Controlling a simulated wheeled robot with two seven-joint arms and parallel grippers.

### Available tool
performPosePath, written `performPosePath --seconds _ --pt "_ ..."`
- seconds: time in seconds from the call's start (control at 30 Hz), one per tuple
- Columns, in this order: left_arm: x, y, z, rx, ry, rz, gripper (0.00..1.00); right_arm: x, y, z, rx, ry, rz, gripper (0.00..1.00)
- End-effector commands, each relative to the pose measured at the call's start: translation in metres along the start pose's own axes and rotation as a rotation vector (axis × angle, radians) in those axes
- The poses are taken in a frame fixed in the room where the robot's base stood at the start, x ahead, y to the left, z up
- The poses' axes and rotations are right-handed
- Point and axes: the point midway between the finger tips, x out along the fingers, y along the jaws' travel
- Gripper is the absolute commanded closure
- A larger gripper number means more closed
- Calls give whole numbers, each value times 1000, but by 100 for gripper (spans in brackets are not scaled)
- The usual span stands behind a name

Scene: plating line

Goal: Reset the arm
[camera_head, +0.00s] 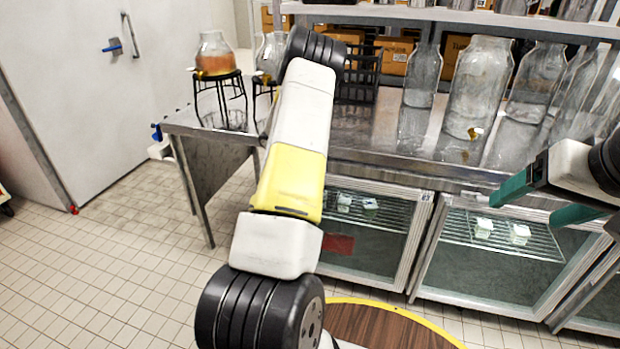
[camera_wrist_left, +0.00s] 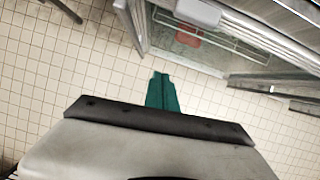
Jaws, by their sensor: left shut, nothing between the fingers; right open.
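My right gripper (camera_head: 525,208) is in the right of the head view, in front of the steel counter's front edge. Its two green fingers are spread apart with nothing between them. My left arm rises through the middle of the head view, and its gripper does not show there. In the left wrist view, my left gripper (camera_wrist_left: 161,92) has its green fingers together with nothing between them. It hangs over the tiled floor, beside an open-fronted cabinet area.
The steel counter (camera_head: 370,150) holds several glass jars (camera_head: 478,88) and a black crate (camera_head: 358,75). A jar of orange liquid (camera_head: 215,55) stands on a black stand at left. Glass-fronted cabinets (camera_head: 500,250) are below. Tiled floor (camera_head: 110,260) at left is clear.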

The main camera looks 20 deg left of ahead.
Motion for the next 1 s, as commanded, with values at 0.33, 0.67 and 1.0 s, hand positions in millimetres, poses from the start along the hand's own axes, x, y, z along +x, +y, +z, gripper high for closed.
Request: performPosePath --seconds 0.33,0.67,1.0 --pt "-23 -5 14 -76 -50 -3 100 0 0 0 0 0 0 24" --pt "-188 -35 90 -956 -407 -122 100 0 0 0 0 0 0 24" --pt "-345 -84 16 -1967 -352 -334 100 0 0 0 0 0 0 24"
